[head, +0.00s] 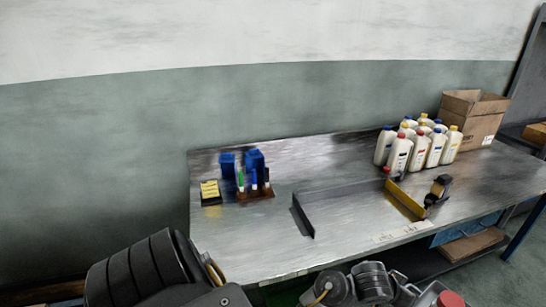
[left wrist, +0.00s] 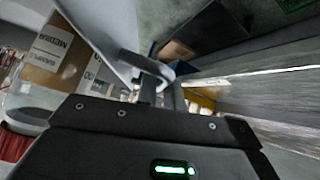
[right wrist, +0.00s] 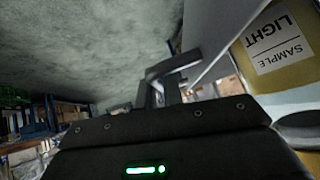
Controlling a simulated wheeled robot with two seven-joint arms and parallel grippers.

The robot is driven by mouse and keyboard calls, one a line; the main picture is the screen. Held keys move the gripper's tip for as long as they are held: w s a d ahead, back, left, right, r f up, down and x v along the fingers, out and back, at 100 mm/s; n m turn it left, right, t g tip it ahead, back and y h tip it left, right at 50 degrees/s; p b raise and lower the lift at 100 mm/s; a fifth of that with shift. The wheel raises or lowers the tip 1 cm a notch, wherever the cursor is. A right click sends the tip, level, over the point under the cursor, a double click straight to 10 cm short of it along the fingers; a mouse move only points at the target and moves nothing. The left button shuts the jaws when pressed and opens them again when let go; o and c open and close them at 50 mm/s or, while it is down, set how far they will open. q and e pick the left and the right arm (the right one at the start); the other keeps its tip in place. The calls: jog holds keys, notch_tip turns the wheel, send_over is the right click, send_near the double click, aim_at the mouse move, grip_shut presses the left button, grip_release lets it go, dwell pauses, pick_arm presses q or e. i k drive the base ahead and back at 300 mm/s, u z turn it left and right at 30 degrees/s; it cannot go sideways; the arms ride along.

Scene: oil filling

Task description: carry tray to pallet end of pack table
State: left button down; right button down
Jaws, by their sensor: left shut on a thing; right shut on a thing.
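The tray shows in the wrist views as a pale grey wall, in the left wrist view (left wrist: 112,42) and in the right wrist view (right wrist: 208,62). My left gripper (left wrist: 155,82) is shut on the tray's edge. My right gripper (right wrist: 173,82) is shut on the tray's edge too. A bottle with a MEDIUM SAMPLE label (left wrist: 52,50) stands beside the wall, and a yellowish LIGHT SAMPLE bottle (right wrist: 275,45) shows at the right. The metal pack table (head: 270,255) lies ahead; both grippers and most of the tray are outside the head view.
White bottles (head: 398,153) and an open carton (head: 473,115) stand at the table's right back. A pen holder (head: 255,193), yellow notes (head: 210,192), a dark angled bracket (head: 302,216) and a tape dispenser (head: 438,190) also occupy it. The front left surface is clear.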

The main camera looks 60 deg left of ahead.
aim_at(241, 239)
jog(key=i, duration=0.5)
jog(key=u, duration=2.55)
jog(key=i, duration=0.5)
jog(key=z, duration=0.1)
